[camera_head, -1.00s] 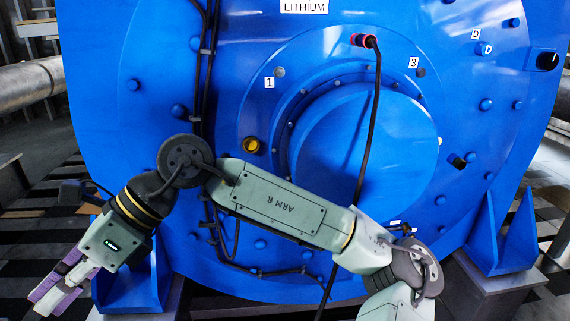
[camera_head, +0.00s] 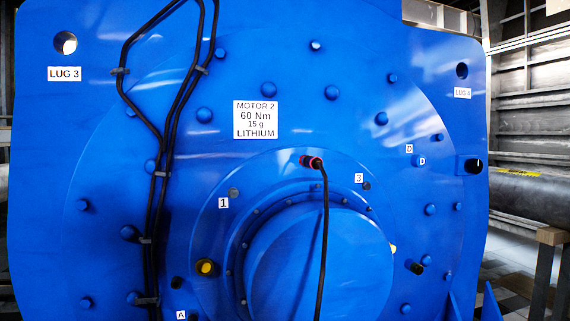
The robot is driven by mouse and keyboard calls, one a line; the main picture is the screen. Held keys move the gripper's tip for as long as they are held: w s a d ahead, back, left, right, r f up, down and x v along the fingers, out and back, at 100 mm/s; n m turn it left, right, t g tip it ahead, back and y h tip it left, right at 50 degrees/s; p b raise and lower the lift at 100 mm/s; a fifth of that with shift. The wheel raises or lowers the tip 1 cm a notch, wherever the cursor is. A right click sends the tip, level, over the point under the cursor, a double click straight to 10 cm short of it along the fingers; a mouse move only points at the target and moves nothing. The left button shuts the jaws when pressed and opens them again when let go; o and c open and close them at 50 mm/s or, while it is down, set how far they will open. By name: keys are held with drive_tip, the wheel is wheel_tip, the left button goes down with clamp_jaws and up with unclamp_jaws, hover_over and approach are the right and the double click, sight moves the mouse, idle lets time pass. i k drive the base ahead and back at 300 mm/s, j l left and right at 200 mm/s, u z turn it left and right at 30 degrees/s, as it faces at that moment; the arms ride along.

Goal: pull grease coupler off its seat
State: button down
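The grease coupler (camera_head: 312,162) is a small black fitting with a pink-red ring. It sits on the blue motor face, above the round central hub and below the motor label. A black hose (camera_head: 325,235) hangs from its right end, down across the hub and out of the bottom of the picture. The coupler appears to be on its seat; the seat itself is hidden behind it. My gripper and arm are not in view.
The motor label (camera_head: 255,119) reads MOTOR 2, 60 Nm, 15 g, LITHIUM. Points marked 1 (camera_head: 234,192) and 3 (camera_head: 367,186) flank the coupler. A yellow-centred fitting (camera_head: 206,267) is lower left. Black cables (camera_head: 157,200) run down the left. A black knob (camera_head: 473,166) protrudes at right.

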sight(308, 162)
drive_tip(key=i+l, duration=0.45)
drive_tip(key=l, duration=0.25)
drive_tip(key=i+l+u, duration=0.1)
drive_tip(key=i+l, duration=0.35)
drive_tip(key=l, duration=0.25)
drive_tip(key=i+l, duration=0.2)
drive_tip(key=l, duration=0.15)
drive_tip(key=i+l+u, duration=0.1)
drive_tip(key=i+l, duration=0.15)
drive_tip(key=l, duration=0.15)
drive_tip(key=i+j, duration=0.2)
drive_tip(key=i, duration=0.25)
